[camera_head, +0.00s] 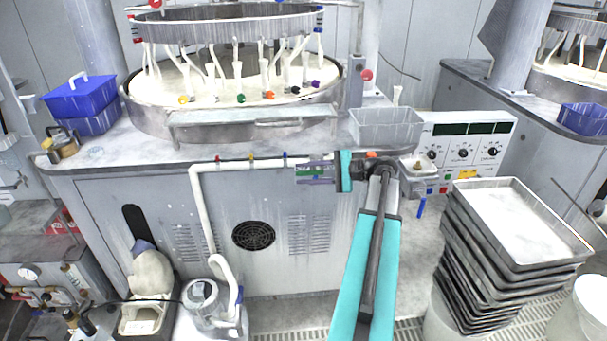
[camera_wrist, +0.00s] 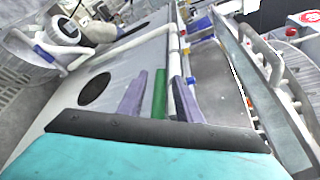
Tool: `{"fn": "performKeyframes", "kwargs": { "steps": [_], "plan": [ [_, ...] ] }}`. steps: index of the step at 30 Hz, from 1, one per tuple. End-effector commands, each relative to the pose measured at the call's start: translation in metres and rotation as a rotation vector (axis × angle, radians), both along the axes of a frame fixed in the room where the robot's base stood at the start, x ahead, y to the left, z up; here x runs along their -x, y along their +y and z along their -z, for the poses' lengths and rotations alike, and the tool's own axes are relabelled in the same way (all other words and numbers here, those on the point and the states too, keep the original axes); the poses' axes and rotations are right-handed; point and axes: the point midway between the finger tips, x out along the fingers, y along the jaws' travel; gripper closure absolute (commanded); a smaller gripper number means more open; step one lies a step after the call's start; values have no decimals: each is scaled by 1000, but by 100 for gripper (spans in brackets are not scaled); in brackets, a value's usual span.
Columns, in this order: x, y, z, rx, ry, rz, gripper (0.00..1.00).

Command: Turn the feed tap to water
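A white feed pipe (camera_head: 203,205) rises along the machine's front and bends right along the top edge. It carries small red (camera_head: 217,160), yellow (camera_head: 250,158) and blue (camera_head: 284,157) fittings. My gripper (camera_head: 300,172) points left, just right of the blue fitting and slightly below the pipe. In the wrist view my gripper's purple fingers (camera_wrist: 158,90) stand apart. A narrow green piece (camera_wrist: 160,92) lies between them, with gaps on both sides; I cannot tell whether it is the tap's lever. The white pipe (camera_wrist: 173,50) passes close to the right finger. No tap handle is clearly distinguishable.
A grey tray (camera_head: 386,128) and a control box (camera_head: 470,150) are to the right. Stacked metal trays (camera_head: 520,262) stand at the lower right. A clear jug (camera_head: 203,300) stands below the pipe.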

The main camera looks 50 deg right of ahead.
Motion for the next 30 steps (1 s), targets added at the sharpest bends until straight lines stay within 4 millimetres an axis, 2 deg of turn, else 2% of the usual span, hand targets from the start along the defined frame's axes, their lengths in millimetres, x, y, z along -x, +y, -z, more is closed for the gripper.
{"fn": "performKeyframes", "kwargs": {
  "steps": [11,17,18,22,23,25,30],
  "plan": [
    [-4,2,1,0,0,1,68],
    [-4,2,1,0,0,1,99],
    [-4,2,1,0,0,1,100],
    [-3,2,1,0,0,1,100],
    [-2,13,1,1,0,2,100],
    [-3,6,1,0,1,-1,100],
    [-5,6,1,7,6,-7,100]
  ]
}}
